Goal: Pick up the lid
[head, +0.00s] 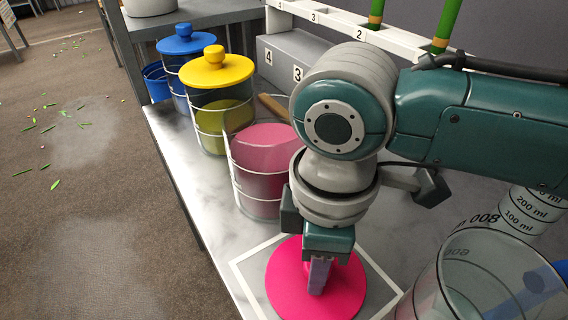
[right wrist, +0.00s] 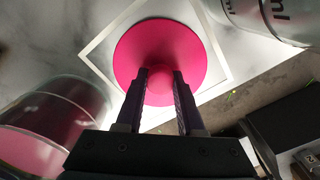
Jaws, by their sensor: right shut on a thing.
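The pink lid (head: 285,285) is a round disc over a grey square with a white border (head: 250,282) on the marble counter. It also shows in the right wrist view (right wrist: 160,45), its round knob (right wrist: 159,88) between my fingers. My right gripper (head: 319,275) points down and is shut on the knob. I cannot tell whether the lid touches the square or hangs slightly above it. A clear jar with pink contents (head: 258,180) stands open just behind the lid. My left gripper is not in view.
Jars with a yellow lid (head: 216,68) and a blue lid (head: 186,40) stand in line behind the pink jar. A large clear measuring vessel (head: 490,280) is close at the right. The counter's left edge drops to the floor, where green scraps lie.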

